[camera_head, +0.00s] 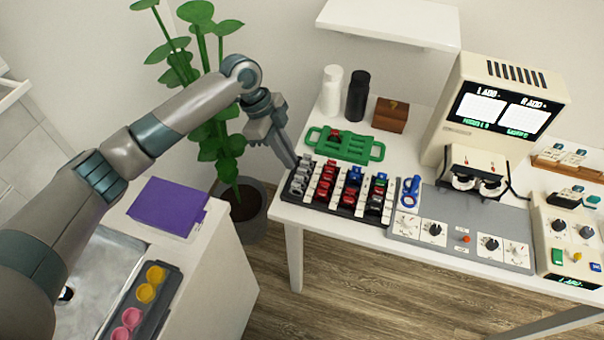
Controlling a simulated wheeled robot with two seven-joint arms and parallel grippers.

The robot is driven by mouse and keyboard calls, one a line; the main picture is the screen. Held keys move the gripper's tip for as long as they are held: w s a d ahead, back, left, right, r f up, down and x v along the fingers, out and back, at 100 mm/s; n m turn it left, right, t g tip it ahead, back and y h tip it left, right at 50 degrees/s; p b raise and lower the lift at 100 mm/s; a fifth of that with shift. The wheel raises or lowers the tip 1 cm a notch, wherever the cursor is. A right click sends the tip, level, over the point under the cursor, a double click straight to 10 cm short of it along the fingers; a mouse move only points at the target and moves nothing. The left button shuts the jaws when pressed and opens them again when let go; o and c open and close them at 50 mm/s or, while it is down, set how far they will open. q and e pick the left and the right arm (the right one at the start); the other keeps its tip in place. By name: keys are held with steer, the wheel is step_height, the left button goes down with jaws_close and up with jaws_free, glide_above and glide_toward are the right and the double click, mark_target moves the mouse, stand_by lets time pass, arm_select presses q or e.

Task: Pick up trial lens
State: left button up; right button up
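A dark rack (347,211) near the left end of the white table holds several small trial lenses in rows, with grey, red, blue and green colours. Red lenses (325,182) stand in its middle rows and grey ones (299,178) at its left. My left gripper (291,163) points down at the table's left edge, just up and left of the rack. Its fingers show nearly side-on, so the gap between them is unclear. I see no lens in it. Its height above the rack is hard to judge. My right gripper is out of view.
A green tray (362,148) with handles lies behind the rack. White (331,90) and black (357,95) bottles stand behind. A potted plant (205,75) stands left of the table.

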mark_target(298, 169)
arm_select(q)
steer(key=shift+s+d+f, duration=0.1)
steer(key=shift+d+f, duration=0.15)
steer(key=shift+d, duration=0.05)
steer(key=p+x, duration=0.2)
steer(key=x, duration=0.1)
steer(key=shift+d, duration=0.1)
steer(key=shift+d+f, duration=0.1)
steer(key=shift+f, duration=0.4)
jaws_close()
steer(key=shift+r, duration=0.15)
